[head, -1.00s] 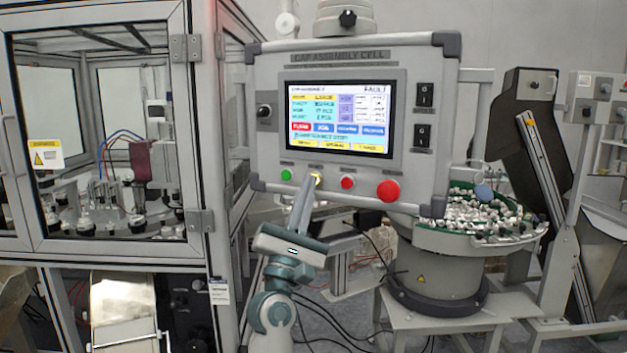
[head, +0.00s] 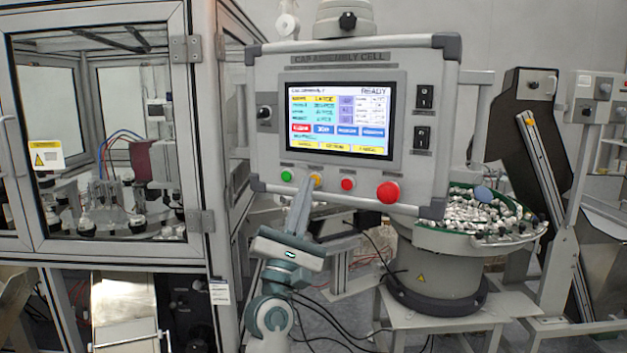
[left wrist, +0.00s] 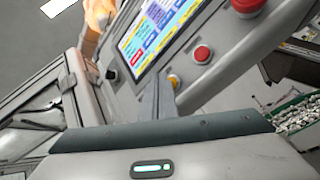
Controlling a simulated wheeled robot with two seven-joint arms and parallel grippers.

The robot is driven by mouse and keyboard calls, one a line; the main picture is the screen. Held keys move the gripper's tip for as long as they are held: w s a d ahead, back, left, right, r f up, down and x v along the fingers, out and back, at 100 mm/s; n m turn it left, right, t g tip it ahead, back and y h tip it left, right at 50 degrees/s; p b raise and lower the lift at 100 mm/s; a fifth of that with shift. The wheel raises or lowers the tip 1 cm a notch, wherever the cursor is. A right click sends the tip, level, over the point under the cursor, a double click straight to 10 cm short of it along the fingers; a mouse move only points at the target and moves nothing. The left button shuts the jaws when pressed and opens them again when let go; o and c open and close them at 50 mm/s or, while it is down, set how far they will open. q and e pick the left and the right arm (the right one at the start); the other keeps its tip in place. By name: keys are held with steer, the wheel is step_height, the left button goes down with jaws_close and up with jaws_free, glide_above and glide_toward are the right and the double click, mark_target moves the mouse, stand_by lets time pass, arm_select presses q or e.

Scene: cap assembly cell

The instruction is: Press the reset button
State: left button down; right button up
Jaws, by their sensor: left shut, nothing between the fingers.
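The control panel (head: 270,165) carries a row of buttons under its screen (head: 340,118). The screen's top right reads READY. The yellow button (head: 316,179) sits between a green button (head: 287,176) and a red button (head: 348,184); its label is too small to read. My left gripper (head: 306,184) is shut and empty, its fingertips just below the yellow button. In the left wrist view the yellow button (left wrist: 174,80) shows just past the fingertips (left wrist: 160,82); I cannot tell whether they touch. My right gripper is not in view.
A large red mushroom button (head: 388,192) stands out at the panel's lower right. A glass-walled cabinet (head: 200,130) is on the left. A bowl feeder (head: 440,270) full of caps stands behind the panel at right. Cables hang below the panel.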

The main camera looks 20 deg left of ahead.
arm_select(q)
steer(key=s+p, duration=0.2)
steer(key=s, duration=0.4)
steer(key=shift+p, duration=0.35)
stand_by(1.0)
